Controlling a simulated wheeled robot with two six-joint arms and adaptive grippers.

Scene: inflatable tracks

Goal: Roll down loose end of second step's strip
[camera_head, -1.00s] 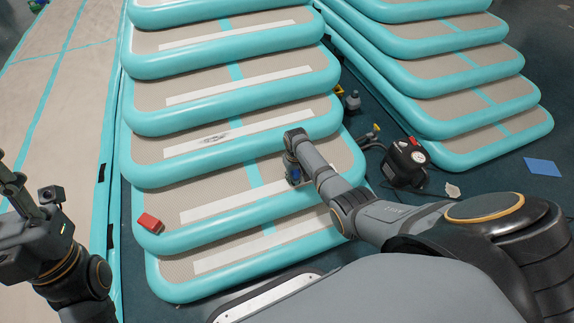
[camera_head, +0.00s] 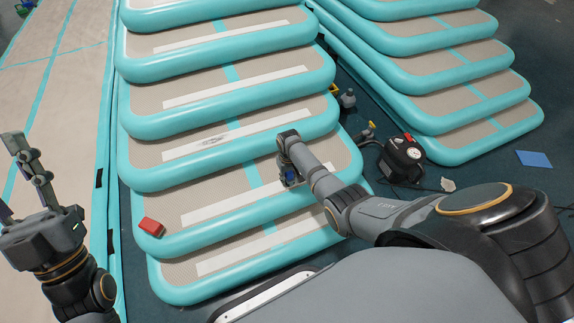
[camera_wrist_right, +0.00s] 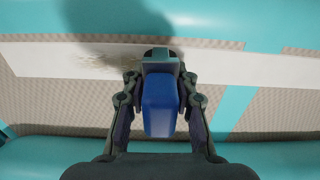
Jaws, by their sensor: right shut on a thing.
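In the head view my right arm reaches in from the right. Its gripper (camera_head: 288,174) points down over the tread of the second step (camera_head: 215,193) from the bottom, right of the teal cross band. In the right wrist view, my gripper (camera_wrist_right: 160,90) is shut on a blue-handled tool (camera_wrist_right: 160,105) with a grey head, which overlaps the white strip (camera_wrist_right: 50,60). The strip has a rough pale patch left of the tool; contact is unclear. My left gripper (camera_head: 10,175) is open and empty at the left edge.
A red block (camera_head: 151,227) sits on the left of the second step's front edge. A black pump with a gauge (camera_head: 403,158) stands on the floor at right. Another stepped inflatable (camera_head: 470,110) is beyond it. A blue sheet (camera_head: 534,159) lies on the floor.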

